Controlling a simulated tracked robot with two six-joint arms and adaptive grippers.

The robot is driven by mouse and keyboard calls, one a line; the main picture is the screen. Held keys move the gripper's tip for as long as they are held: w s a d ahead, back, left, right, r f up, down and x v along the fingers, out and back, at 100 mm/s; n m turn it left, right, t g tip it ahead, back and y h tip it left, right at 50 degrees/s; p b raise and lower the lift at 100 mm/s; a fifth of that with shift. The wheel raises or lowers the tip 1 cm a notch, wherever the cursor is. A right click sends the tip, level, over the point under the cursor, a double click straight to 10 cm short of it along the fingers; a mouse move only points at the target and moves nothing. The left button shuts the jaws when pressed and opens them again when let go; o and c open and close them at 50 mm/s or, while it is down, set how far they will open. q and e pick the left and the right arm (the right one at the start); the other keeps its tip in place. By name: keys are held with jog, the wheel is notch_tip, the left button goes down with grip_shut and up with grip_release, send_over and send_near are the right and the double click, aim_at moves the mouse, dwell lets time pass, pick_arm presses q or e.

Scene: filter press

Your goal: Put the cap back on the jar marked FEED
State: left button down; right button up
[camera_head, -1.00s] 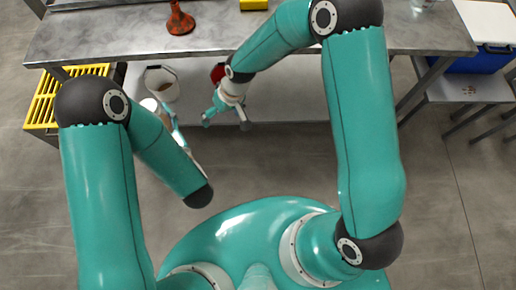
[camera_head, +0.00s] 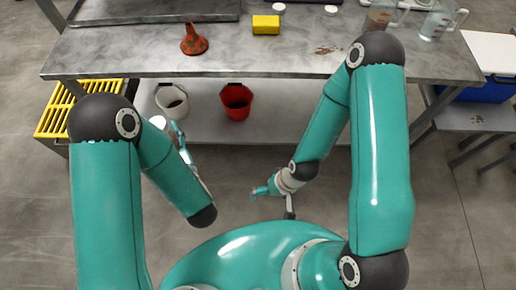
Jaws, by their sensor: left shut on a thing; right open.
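My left gripper (camera_head: 176,131) is low in front of the bench, beside a pale round thing (camera_head: 158,122). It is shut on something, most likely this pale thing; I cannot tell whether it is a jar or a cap. My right gripper (camera_head: 264,191) is open and empty over the floor, near my body. Two small white discs (camera_head: 279,6) (camera_head: 330,10) lie at the far part of the bench and could be caps. No jar with a readable FEED mark shows.
The metal bench (camera_head: 130,62) carries an orange-red funnel (camera_head: 194,42), a yellow block (camera_head: 265,25), a brownish vessel (camera_head: 380,20) and a clear jug (camera_head: 438,22). A white bucket (camera_head: 172,102) and a red bucket (camera_head: 237,103) stand below. A yellow grate (camera_head: 80,107) is left, a blue box (camera_head: 482,90) right.

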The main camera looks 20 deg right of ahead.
pick_arm(q)
jog(key=shift+w+a+n+y, duration=0.15)
jog(key=shift+a+n+y, duration=0.15)
jog(key=shift+a+y, duration=0.1)
jog(key=s+a+f+n+g+y, duration=0.2)
jog(key=a+n+g+y, duration=0.4)
jog(key=a+n+y, duration=0.1)
jog(key=shift+s+a+g+y, duration=0.25)
jog(key=shift+a+y, duration=0.4)
jog(key=shift+y, duration=0.65)
jog(key=shift+w, duration=0.1)
